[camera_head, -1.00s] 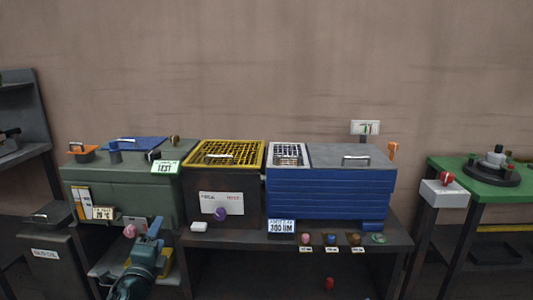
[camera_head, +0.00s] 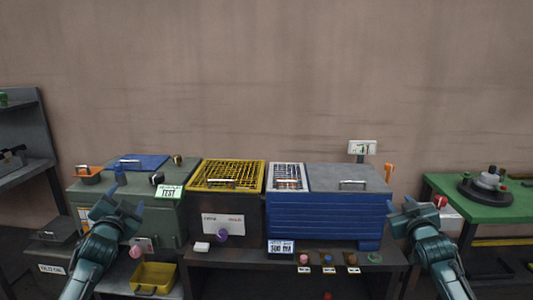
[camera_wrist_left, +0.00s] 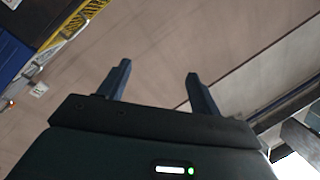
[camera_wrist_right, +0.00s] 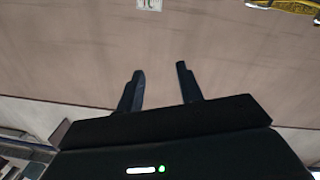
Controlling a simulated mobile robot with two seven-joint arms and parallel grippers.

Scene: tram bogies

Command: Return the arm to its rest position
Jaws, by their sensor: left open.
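My left gripper (camera_head: 118,207) is raised in front of the green cabinet at the left of the head view. It is open and empty; its two fingers (camera_wrist_left: 160,85) stand apart in the left wrist view with only wall between them.
A green cabinet (camera_head: 145,215), a dark box with a yellow grate (camera_head: 225,176) and a blue cabinet (camera_head: 320,215) stand in a row. A yellow bin (camera_head: 155,278) sits low at left. A green table (camera_head: 455,195) stands at right. Wall space above is clear.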

